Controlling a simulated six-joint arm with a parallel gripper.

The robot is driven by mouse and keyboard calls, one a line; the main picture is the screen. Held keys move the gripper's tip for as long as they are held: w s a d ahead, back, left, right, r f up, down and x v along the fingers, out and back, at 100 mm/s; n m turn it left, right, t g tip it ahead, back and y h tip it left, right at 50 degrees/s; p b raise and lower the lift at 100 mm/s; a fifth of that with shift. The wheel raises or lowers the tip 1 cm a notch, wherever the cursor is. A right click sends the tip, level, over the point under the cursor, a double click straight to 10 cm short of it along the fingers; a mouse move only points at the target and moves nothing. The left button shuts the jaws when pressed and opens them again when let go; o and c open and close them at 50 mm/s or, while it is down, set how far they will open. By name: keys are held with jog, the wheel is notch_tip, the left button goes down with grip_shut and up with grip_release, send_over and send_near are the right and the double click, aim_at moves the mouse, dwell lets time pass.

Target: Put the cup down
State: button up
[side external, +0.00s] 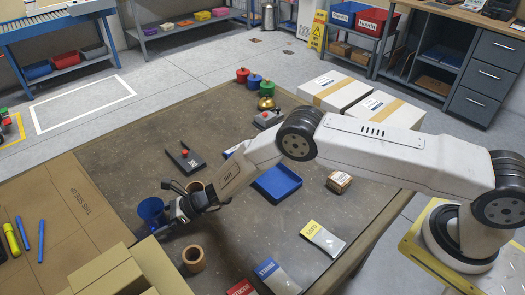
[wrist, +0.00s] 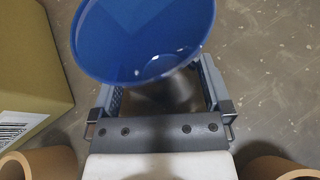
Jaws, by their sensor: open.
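The blue cup (side external: 151,208) is near the left side of the table, beside the cardboard box. In the wrist view the cup (wrist: 145,35) has a wide flared mouth facing the camera and a darker, narrower part below. My gripper (side external: 168,213) is at the cup, low over the table. In the wrist view its fingers (wrist: 165,92) are apart, one on each side of the cup's lower part. The gap is partly hidden by the cup's rim, and the cup's base is hidden too.
Cardboard rings stand close by, one in front (side external: 193,259) and one behind (side external: 196,188) my gripper. A blue tray (side external: 277,183) and small packets (side external: 323,239) lie to the right.

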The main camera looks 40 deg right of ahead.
jog(key=shift+v, duration=5.8)
jog(key=shift+s+r+n, duration=0.3)
jog(key=shift+r+n, duration=0.1)
jog(key=s+d+r+n+g+h, duration=0.1)
jog(key=s+d+r+n+h, duration=0.5)
jog(key=s+d+n, duration=0.5)
jog(key=s+d+r+n+g+h, duration=0.2)
jog(key=s+d+r+n+h, duration=0.4)
jog(key=s+d+r+n, duration=0.5)
jog(key=d+n, duration=0.1)
jog(key=d, duration=0.1)
jog(key=shift+s+d+n, duration=0.3)
jog(key=shift+s+d, duration=0.05)
jog(key=shift+s, duration=0.05)
